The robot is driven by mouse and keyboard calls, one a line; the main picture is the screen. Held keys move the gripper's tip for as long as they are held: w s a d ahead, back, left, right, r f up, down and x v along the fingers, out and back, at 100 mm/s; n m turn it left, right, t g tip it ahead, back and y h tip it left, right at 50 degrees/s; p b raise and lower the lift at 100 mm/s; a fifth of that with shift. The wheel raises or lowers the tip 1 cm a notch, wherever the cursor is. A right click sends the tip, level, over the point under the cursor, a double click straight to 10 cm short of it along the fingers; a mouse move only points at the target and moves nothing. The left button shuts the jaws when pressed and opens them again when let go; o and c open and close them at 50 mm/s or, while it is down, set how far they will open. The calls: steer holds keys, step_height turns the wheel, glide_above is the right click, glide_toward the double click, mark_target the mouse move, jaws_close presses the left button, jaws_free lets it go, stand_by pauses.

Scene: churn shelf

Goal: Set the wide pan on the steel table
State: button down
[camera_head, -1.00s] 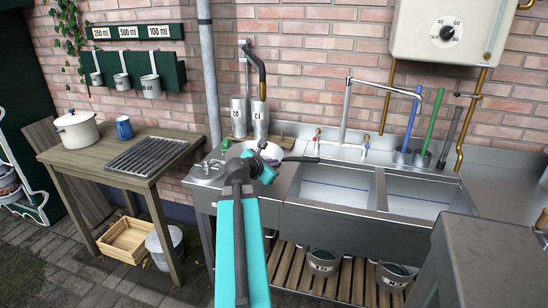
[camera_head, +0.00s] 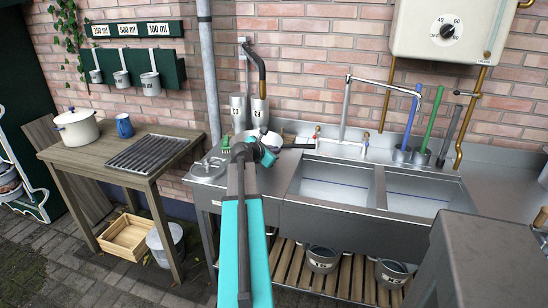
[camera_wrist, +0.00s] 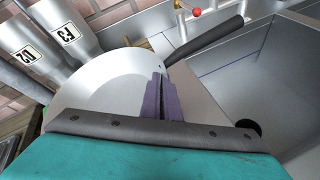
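The wide pan (camera_head: 273,139) is pale inside with a black handle (camera_head: 300,146) pointing right. It is above the steel worktop left of the sinks, partly hidden behind my gripper (camera_head: 257,151). In the wrist view the pan (camera_wrist: 105,88) fills the left, its handle running to the upper right. My gripper's purple fingers (camera_wrist: 166,100) are close together at the pan's near right rim, apparently shut on it. I cannot tell whether the pan's base touches the steel. The steel worktop (camera_head: 205,187) joins the double sink unit; a separate steel table is not clear.
Steel canisters (camera_head: 238,114) stand behind the pan, and a tap (camera_head: 345,110) rises behind the sinks (camera_head: 335,185). A grey block (camera_head: 490,262) fills the lower right.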

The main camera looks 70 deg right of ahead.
steer(key=shift+w+d, duration=0.3)
steer(key=shift+d, duration=0.6)
steer(key=shift+f, duration=0.15)
steer(key=shift+f, duration=1.65)
steer(key=shift+f, duration=0.1)
steer(key=c, duration=2)
jaws_free()
steer(key=shift+a, duration=0.1)
steer(key=shift+v, duration=6)
